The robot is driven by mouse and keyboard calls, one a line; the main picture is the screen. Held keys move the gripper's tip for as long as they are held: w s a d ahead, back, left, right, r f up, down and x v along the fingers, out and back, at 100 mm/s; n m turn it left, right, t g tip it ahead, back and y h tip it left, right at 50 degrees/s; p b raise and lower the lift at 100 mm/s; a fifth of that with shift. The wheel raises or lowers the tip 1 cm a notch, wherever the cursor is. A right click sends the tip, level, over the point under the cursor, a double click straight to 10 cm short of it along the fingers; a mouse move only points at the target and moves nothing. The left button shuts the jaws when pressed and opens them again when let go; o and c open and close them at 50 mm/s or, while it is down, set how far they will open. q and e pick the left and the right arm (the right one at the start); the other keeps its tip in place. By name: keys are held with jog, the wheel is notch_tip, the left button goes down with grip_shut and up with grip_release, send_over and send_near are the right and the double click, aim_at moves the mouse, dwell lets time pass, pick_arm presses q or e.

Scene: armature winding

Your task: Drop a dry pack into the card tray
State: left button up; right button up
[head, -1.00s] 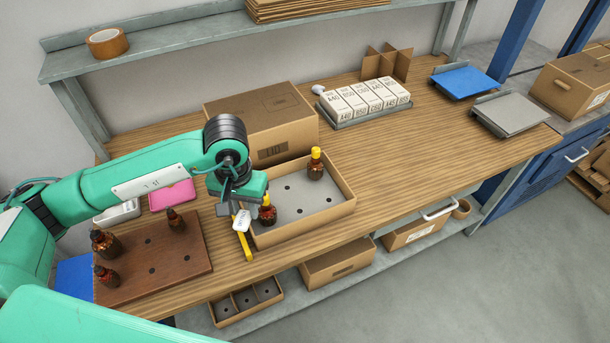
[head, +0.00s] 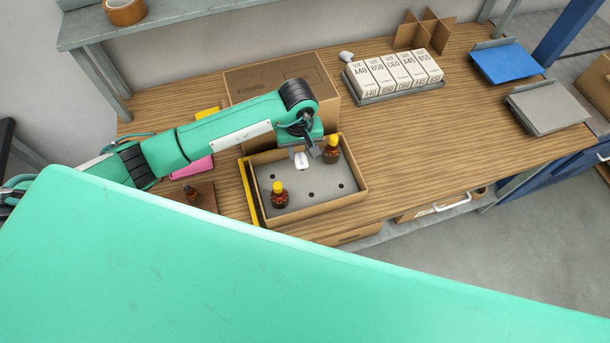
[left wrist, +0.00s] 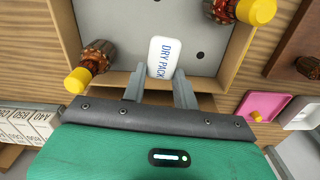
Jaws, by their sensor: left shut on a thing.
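A white dry pack (left wrist: 163,58), lettered "DRY PACK", is between the fingers of my left gripper (left wrist: 161,85). The gripper is shut on it. In the head view, the pack (head: 301,161) is over the card tray (head: 357,198), near its back wall, and my left gripper (head: 300,154) reaches in from behind. The pack's exact height above the tray floor is hard to tell. My right gripper does not show.
A closed carton (head: 255,82) stands behind the tray. A yellow strip (head: 250,192) lies along its left side. A rack of labelled boxes (head: 395,75) is back right. A large green surface covers the foreground.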

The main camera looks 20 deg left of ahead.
pick_arm(q)
notch_tip(320, 180, down, 4)
jog(key=shift+r+b, duration=0.25)
jog(key=shift+b, duration=0.3)
jog(key=shift+f, duration=0.6)
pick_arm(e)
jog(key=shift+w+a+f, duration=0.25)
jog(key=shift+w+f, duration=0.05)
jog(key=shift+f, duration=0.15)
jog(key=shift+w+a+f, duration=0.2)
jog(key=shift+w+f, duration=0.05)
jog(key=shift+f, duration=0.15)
pick_arm(q)
jog(key=o, duration=1)
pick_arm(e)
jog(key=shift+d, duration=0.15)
pick_arm(q)
jog(key=shift+w+r+b, duration=0.1)
jog(key=shift+r+b, duration=0.3)
jog(key=shift+r, duration=0.1)
notch_tip(320, 180, up, 12)
jog(key=b, duration=0.4)
jog(key=shift+f, duration=0.1)
jog(key=shift+r, duration=0.5)
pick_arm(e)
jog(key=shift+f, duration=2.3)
